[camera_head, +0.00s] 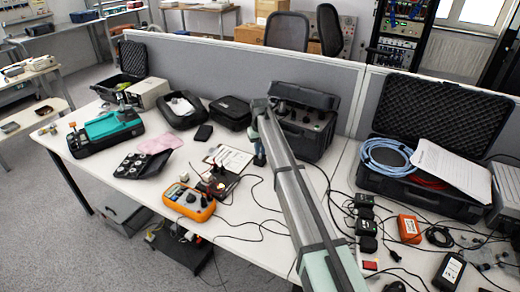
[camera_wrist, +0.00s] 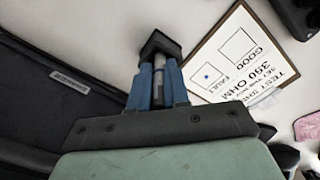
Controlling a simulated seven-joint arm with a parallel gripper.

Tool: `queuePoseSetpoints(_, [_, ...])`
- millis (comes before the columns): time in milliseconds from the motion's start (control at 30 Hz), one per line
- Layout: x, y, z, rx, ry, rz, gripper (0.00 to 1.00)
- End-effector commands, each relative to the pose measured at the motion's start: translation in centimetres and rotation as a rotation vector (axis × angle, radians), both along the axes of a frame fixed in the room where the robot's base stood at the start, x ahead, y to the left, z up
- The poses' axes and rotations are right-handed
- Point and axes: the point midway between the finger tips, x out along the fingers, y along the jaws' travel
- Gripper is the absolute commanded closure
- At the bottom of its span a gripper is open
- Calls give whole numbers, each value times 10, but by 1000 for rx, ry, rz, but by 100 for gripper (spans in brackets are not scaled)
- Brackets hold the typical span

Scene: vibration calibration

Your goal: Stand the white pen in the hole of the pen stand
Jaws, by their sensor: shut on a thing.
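My gripper (camera_wrist: 160,70) has blue fingers and is shut on the white pen (camera_wrist: 158,88), which shows as a pale grey-white strip between them. A black block (camera_wrist: 160,43), which looks like the pen stand, is just beyond the fingertips in the wrist view. Its hole is hidden, and I cannot tell whether the pen's end is in it. In the head view my gripper (camera_head: 259,156) is low over the table beside the clipboard, at the far end of my arm. The pen and stand cannot be made out there.
A clipboard (camera_wrist: 238,52) with a printed test card lies right of the fingers. An open black case (camera_head: 303,120) is close behind my gripper. An orange multimeter (camera_head: 189,201) and cables lie nearer. A second open case (camera_head: 425,190) holds a blue cable at right.

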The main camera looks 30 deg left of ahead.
Motion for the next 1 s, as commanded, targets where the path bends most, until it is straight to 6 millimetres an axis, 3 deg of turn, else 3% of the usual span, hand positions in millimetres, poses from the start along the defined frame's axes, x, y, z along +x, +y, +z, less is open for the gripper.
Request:
queuePoseSetpoints(33, [0,0,0,0,0,0,100])
queuePoseSetpoints(67, [0,0,0,0,0,0,82])
queuePoseSetpoints(333, [0,0,0,0,0,0,56])
queuePoseSetpoints(533, [0,0,0,0,0,0,53])
queuePoseSetpoints(733, [0,0,0,0,0,0,34])
queuePoseSetpoints(1000, [0,0,0,0,0,0,33])
